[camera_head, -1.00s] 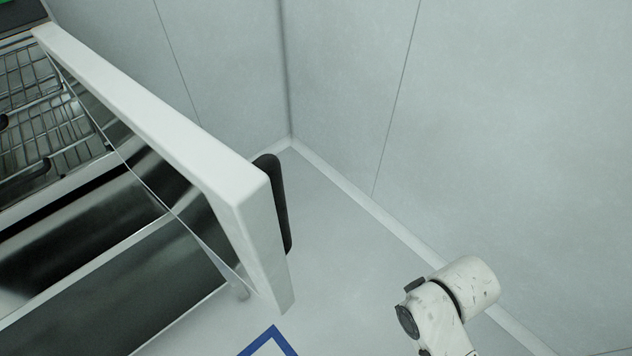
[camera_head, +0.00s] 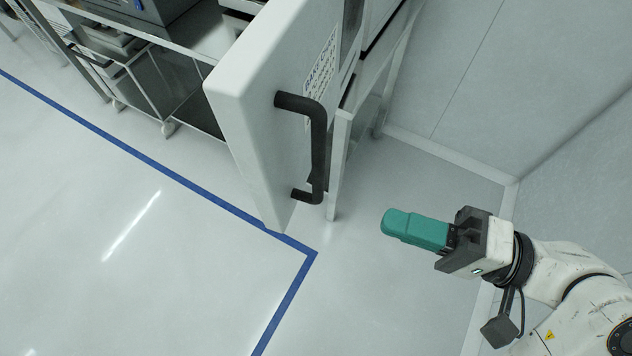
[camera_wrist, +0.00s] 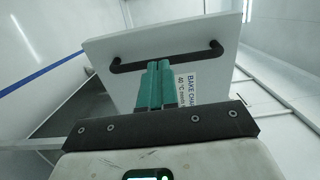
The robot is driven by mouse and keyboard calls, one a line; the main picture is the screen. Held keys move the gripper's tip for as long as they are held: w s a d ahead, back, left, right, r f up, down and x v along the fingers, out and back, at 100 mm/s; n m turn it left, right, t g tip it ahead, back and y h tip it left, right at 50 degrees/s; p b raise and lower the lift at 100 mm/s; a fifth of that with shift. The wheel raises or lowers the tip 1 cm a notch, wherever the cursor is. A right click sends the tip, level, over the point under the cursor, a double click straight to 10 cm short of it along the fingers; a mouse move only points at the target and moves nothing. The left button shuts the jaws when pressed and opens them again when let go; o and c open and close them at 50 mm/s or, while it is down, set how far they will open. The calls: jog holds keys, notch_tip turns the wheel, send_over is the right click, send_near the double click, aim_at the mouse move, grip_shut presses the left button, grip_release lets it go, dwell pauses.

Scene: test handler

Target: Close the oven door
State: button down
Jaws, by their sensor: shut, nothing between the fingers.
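The white oven door (camera_head: 262,85) stands open in the head view, its outer face with a black bar handle (camera_head: 319,145) turned toward my arm. My gripper (camera_head: 385,222), with green fingers, is to the right of the handle and apart from it. The fingers are shut and empty. In the wrist view the door (camera_wrist: 205,70) fills the middle, and the handle (camera_wrist: 170,57) runs across behind my fingertips (camera_wrist: 160,65). A label with text (camera_wrist: 187,88) is on the door face. The oven's inside is mostly hidden behind the door.
A wheeled cart (camera_head: 150,75) stands at the upper left, beyond the door. A blue floor line (camera_head: 150,162) runs across to a corner below the door. A grey wall (camera_head: 470,75) is at the right. The floor at left is clear.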

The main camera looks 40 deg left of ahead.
aim_at(274, 183)
jog(key=p+x, duration=0.2)
jog(key=x, duration=1.2)
jog(key=shift+r, duration=0.1)
